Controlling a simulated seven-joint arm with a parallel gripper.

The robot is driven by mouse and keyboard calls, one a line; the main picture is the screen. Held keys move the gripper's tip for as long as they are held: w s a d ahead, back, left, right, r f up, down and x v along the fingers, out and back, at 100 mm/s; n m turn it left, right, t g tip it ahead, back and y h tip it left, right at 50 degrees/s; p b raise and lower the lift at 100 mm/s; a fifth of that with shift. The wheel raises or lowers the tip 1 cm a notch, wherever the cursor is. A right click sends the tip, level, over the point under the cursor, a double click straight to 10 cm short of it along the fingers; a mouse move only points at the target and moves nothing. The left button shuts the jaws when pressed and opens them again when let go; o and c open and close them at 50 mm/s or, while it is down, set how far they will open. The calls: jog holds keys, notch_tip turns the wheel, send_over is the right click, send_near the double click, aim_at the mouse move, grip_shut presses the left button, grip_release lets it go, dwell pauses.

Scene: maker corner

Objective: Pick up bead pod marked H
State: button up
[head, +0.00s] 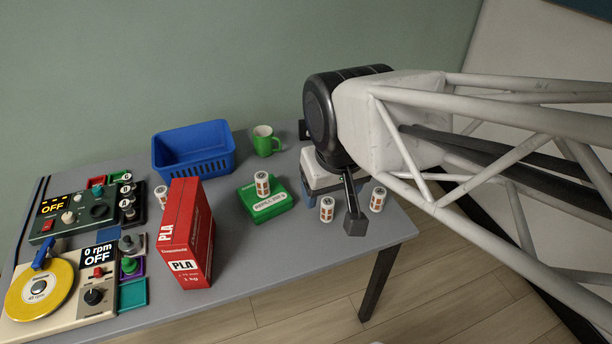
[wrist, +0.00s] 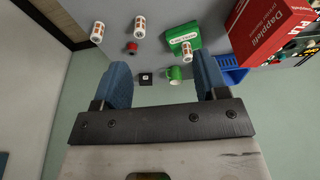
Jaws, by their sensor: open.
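Several white bead pods with orange label patches stand on the table; their letters are too small to read, so I cannot tell which is H. In the head view, one stands at left behind the red box (head: 161,195), one on the green box (head: 262,183), and a pair, the nearer pod (head: 327,209) and the right pod (head: 377,199), beside my gripper. The wrist view shows a far-left pod (wrist: 97,32), a middle pod (wrist: 140,23) and the green-box pod (wrist: 186,48). My gripper (wrist: 165,82) is open and empty, its blue fingers apart above the table.
A red PLA box (head: 187,235) stands tall mid-table. The green box (head: 277,207) lies flat near a green mug (head: 265,141) and blue basket (head: 193,148). Control panels and a yellow turntable (head: 40,288) fill the left. A small red-topped item (wrist: 131,47) stands near the pods.

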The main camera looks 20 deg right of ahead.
jog(key=shift+o, duration=0.4)
jog(key=shift+f, duration=0.1)
jog(key=n+h, duration=1.3)
jog(key=n, duration=0.8)
send_near(326, 203)
jog(key=x, duration=0.3)
jog(key=shift+d, duration=0.1)
jog(key=shift+d, duration=0.15)
jog(key=shift+x, duration=1.15)
jog(key=shift+d+f, duration=0.15)
